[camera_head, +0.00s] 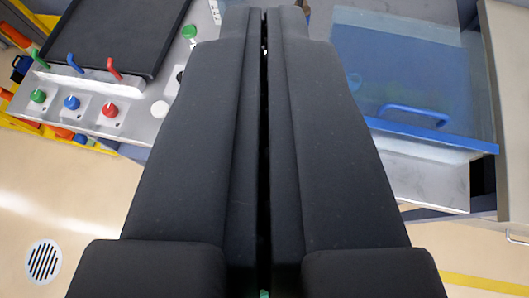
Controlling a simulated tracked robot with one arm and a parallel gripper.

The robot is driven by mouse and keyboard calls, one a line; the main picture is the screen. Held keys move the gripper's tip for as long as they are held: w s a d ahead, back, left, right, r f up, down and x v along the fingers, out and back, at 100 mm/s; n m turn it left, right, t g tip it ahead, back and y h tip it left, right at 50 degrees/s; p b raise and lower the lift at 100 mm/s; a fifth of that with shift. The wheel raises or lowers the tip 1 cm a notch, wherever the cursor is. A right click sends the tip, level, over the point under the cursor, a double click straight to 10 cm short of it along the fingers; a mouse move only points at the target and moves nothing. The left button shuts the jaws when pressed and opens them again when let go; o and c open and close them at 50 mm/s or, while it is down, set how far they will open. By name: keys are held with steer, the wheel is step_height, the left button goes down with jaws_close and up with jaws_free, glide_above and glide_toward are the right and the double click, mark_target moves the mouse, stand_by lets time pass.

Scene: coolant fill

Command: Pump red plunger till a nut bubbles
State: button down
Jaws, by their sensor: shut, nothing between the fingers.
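My gripper (264,14) fills the middle of the view, pointing toward the top edge. Its two dark fingers are shut, with only a thin dark gap and nothing held. A red knob (109,110), which may be the red plunger, stands on the grey panel (140,127) at the left, apart from my gripper. A red lever (114,69) rises behind it. I cannot make out a nut or any bubbles. My fingers hide the area between the left panel and the right box.
Beside the red knob are a blue knob (71,103) and a green knob (38,96), with a blue lever (75,63) and green lever (40,60). A translucent blue lid (400,60) with a blue handle (414,112) is at right. Open floor (90,200) lies lower left.

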steer(key=w+a+f+m+g+h, duration=0.1)
steer(key=w+f, duration=0.3)
steer(key=f, duration=1.1)
steer(key=w+f+m+g, duration=0.1)
steer(key=w+f+g, duration=0.2)
steer(key=f, duration=1.2)
steer(key=shift+w+a+f+g+h+b, duration=0.2)
steer(key=shift+w+a+g+h+b, duration=0.2)
steer(key=shift+w, duration=0.65)
steer(key=shift+d+f, duration=0.1)
steer(key=x, duration=1)
step_height(320, 180, down, 2)
steer(key=shift+f, duration=1)
